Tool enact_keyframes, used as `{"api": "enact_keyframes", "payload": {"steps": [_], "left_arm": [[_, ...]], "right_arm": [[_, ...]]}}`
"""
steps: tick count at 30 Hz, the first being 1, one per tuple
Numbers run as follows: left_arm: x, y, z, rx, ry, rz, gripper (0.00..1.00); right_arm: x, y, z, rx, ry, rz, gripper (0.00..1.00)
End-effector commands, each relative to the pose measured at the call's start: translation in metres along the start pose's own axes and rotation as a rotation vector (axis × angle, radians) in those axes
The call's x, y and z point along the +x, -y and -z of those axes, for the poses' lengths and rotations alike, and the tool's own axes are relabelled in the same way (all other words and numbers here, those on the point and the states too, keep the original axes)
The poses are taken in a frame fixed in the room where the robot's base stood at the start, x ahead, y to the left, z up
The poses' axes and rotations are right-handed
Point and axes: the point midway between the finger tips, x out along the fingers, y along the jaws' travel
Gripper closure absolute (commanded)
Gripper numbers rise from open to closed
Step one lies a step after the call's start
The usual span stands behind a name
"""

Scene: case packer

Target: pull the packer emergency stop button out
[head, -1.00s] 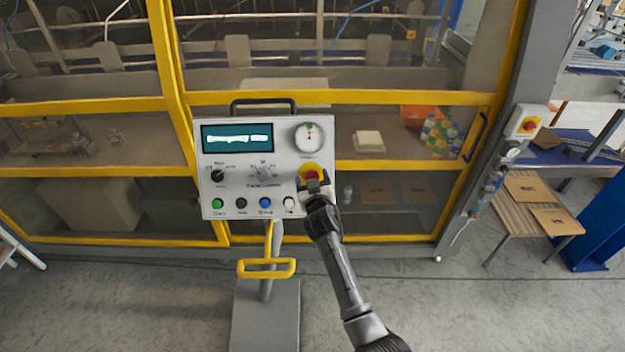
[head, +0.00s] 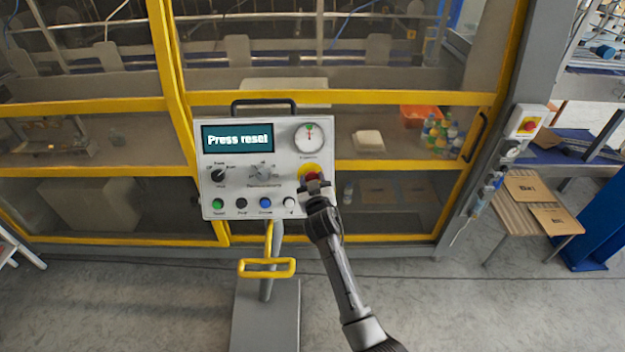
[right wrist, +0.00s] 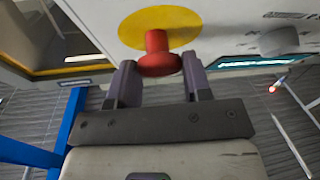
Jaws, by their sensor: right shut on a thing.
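The packer emergency stop button is a red mushroom knob on a yellow disc at the right of the control panel (head: 215,160). In the head view the red knob (head: 310,172) shows just past my right gripper (head: 314,186). In the right wrist view the red button (right wrist: 157,45) stands out from the yellow disc on a red stem, its head between the two fingers. My right gripper (right wrist: 158,66) is shut on it. The panel display (head: 237,139) reads "Press reset". My left gripper is not in view.
Green, black, blue and white buttons line the panel's lower edge, with the white one (head: 290,203) close to my right gripper. A yellow handle (head: 266,268) sticks out below the panel. Another red stop button (head: 528,125) is on the machine's right post. Yellow-framed guards stand behind.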

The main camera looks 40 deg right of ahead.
Motion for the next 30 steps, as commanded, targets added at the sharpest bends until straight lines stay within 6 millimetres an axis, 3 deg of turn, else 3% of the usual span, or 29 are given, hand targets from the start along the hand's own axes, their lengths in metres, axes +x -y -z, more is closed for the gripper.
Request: {"api": "enact_keyframes", "payload": {"steps": [9,19,23,30], "left_arm": [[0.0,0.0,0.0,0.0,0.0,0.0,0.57],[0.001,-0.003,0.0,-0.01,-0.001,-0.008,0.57],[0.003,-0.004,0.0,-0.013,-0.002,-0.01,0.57],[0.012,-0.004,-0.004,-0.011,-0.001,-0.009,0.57]], "right_arm": [[0.0,0.0,0.003,0.0,-0.006,0.0,0.29],[-0.005,0.0,0.001,-0.001,-0.004,0.0,0.29],[-0.02,0.001,0.0,0.0,-0.005,0.001,0.29],[-0.065,0.001,-0.001,0.001,-0.005,0.001,0.29]]}}
